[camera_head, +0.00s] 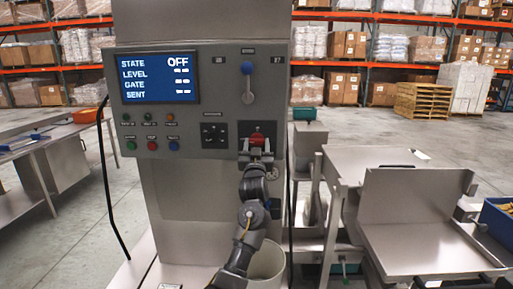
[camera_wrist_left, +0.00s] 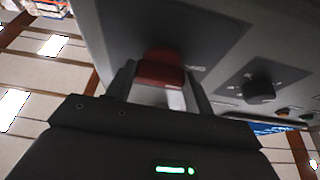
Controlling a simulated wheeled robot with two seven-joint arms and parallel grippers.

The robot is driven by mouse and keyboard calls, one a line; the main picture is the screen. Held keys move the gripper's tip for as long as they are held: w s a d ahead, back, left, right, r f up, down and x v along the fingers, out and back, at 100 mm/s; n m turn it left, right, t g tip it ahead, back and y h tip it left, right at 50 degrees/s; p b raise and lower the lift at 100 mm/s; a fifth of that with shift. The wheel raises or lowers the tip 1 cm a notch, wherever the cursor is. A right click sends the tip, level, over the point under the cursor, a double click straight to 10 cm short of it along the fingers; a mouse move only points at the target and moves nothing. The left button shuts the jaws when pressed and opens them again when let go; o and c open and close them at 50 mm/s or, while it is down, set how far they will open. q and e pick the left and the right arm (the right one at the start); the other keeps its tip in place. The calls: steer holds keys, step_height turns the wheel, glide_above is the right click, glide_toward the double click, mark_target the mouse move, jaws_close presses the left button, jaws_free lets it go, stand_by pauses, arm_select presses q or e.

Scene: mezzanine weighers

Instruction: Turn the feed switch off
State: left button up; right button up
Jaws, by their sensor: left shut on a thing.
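The feed switch is a red knob (camera_head: 257,140) on a dark plate at the lower right of the grey control panel (camera_head: 225,75). The display (camera_head: 155,77) reads STATE OFF. My left gripper (camera_head: 256,150) is at the switch and shut on the red knob. In the left wrist view the red knob (camera_wrist_left: 161,70) sits between the two fingers of my left gripper (camera_wrist_left: 160,85). The fingers partly hide the knob, and its exact angle is hard to tell. My right gripper is not in view.
A pale bin (camera_head: 268,262) stands below the panel. Metal trays (camera_head: 425,245) stand at right.

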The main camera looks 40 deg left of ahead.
arm_select(q)
steer(key=shift+n, duration=0.4)
steer(key=o, duration=1)
steer(key=shift+f, duration=0.1)
steer(key=shift+s+d+f, duration=0.2)
steer(key=shift+s+d, duration=0.05)
steer(key=b+v, duration=0.3)
steer(key=v, duration=0.7)
